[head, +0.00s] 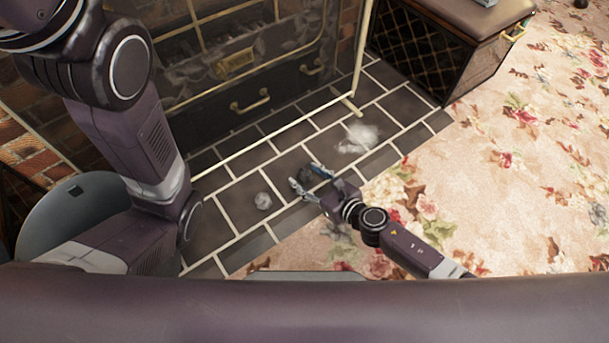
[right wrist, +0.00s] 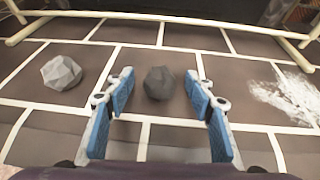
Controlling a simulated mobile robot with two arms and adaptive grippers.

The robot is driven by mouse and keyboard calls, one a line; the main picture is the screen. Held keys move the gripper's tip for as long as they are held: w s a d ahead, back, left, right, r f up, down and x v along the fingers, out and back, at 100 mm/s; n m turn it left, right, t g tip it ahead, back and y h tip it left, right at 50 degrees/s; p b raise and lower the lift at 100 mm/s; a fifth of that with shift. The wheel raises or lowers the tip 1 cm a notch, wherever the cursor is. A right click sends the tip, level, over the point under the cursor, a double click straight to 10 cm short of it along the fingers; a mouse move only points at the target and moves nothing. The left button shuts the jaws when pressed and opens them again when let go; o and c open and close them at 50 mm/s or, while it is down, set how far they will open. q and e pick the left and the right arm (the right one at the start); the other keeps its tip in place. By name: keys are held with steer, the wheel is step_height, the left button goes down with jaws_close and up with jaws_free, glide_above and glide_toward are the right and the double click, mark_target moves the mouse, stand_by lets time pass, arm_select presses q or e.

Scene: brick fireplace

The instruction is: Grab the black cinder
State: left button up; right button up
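The black cinder (right wrist: 159,83) is a small dark faceted lump on the dark tiles. In the right wrist view it lies between and just beyond the blue-padded fingertips of my right gripper (right wrist: 161,100), with a gap on each side. In the head view my right gripper (head: 309,181) is low over the hearth tiles and open, and the cinder shows there only as a dark patch. My left arm comes in from the left in the head view, but its gripper is not in view.
A lighter grey cinder (right wrist: 62,73) lies on the tiles to the left; it also shows in the head view (head: 263,201). A pale ash patch (head: 358,138) is to the right. A brass fender rail (head: 270,133) runs before the fireplace. A floral carpet (head: 500,170) borders the tiles.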

steer(key=c, duration=1.2)
steer(key=shift+o, duration=0.2)
steer(key=shift+r, duration=0.1)
